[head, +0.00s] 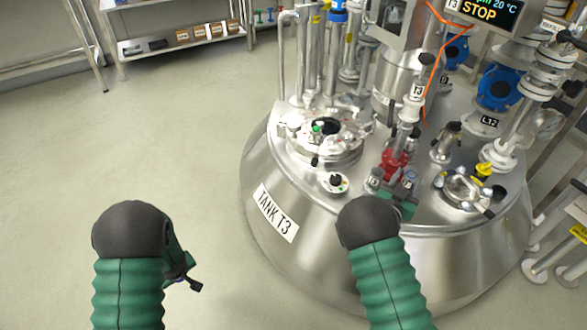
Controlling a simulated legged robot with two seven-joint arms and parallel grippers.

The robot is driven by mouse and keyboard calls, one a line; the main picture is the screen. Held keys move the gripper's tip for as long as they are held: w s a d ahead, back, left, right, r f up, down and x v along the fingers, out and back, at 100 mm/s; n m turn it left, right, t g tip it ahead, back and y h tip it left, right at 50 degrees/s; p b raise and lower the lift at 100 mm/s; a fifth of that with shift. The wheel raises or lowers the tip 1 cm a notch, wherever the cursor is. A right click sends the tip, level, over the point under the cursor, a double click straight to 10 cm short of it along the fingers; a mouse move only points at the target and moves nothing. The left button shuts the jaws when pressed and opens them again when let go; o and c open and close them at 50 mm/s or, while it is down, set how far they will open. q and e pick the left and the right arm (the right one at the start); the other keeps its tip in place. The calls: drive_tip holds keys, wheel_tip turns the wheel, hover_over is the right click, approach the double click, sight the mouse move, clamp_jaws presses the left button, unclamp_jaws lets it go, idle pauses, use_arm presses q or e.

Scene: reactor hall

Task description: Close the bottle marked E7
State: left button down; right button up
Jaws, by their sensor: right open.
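I cannot read an E7 mark anywhere. Two small bottle-like items stand at the near edge of the tank lid: one with a pale label (374,179), and one with a bluish top (409,179). I cannot tell whether either is the E7 bottle, or whether a cap is on it. My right gripper (404,192) is open at these items, partly hidden by my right wrist; I see no clear grasp. My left gripper (190,281) hangs over the floor left of the tank, away from the bottles, mostly hidden behind my wrist, so its jaws cannot be judged.
The steel tank marked TANK T3 (275,212) fills the right side. Its lid carries a round hatch (325,140), a red fitting (394,163), a sight-glass fitting (467,189) and tall pipes. A blue valve (497,88) stands behind. A shelf (180,42) is far left; the floor between is clear.

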sight(181, 280)
use_arm(q)
wheel_tip(181, 280, down, 4)
drive_tip(key=b, duration=0.3)
drive_tip(key=shift+b, duration=0.4)
use_arm(e)
drive_tip(key=x, duration=0.4)
drive_tip(key=shift+w+d+r, duration=0.35)
drive_tip(key=shift+w, duration=0.1)
use_arm(q)
drive_tip(key=shift+r, duration=0.15)
use_arm(e)
drive_tip(key=shift+r, duration=0.15)
drive_tip(key=shift+c, duration=0.3)
clamp_jaws()
